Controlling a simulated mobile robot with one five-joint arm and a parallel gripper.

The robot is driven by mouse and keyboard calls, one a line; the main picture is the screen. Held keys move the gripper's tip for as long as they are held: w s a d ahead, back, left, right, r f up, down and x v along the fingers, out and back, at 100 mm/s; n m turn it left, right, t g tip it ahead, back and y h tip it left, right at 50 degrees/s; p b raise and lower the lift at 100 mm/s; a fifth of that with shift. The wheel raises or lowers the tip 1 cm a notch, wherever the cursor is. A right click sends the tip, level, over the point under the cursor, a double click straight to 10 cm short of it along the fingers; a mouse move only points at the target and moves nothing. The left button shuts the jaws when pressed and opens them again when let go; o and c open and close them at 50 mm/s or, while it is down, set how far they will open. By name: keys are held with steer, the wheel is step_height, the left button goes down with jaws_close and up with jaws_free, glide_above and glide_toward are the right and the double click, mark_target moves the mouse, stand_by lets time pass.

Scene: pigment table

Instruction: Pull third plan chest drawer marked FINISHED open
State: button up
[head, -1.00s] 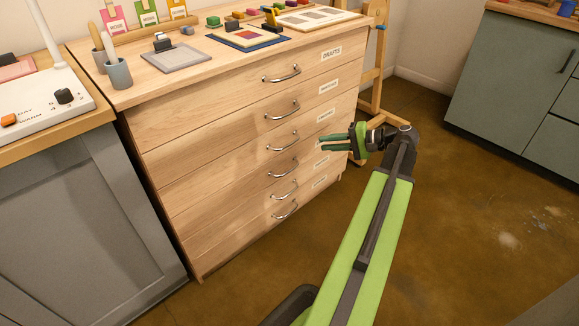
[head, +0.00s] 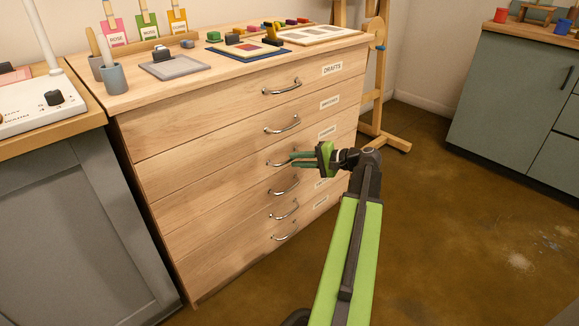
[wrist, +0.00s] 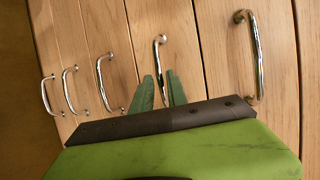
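The wooden plan chest (head: 215,170) stands with its drawers flush. The third drawer (head: 225,183) from the top has a silver bow handle (head: 272,163), and its small white label (head: 327,132) is too small to read. My gripper (head: 291,159) reaches in from the right at this handle. In the wrist view, my gripper (wrist: 160,80) has its two green fingers apart, and the third handle (wrist: 161,55) stands upright in line with the gap between the tips. I cannot tell whether the fingers touch it.
The top drawer's label (head: 332,69) reads DRAFTS. The second handle (wrist: 255,55) and the lower handles (wrist: 103,82) lie either side of my fingers. A grey cabinet (head: 80,210) adjoins the chest at left. A wooden easel (head: 375,90) stands right of it. The brown floor (head: 450,220) is clear.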

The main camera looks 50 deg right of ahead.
steer(key=shift+x, duration=1.5)
jaws_close()
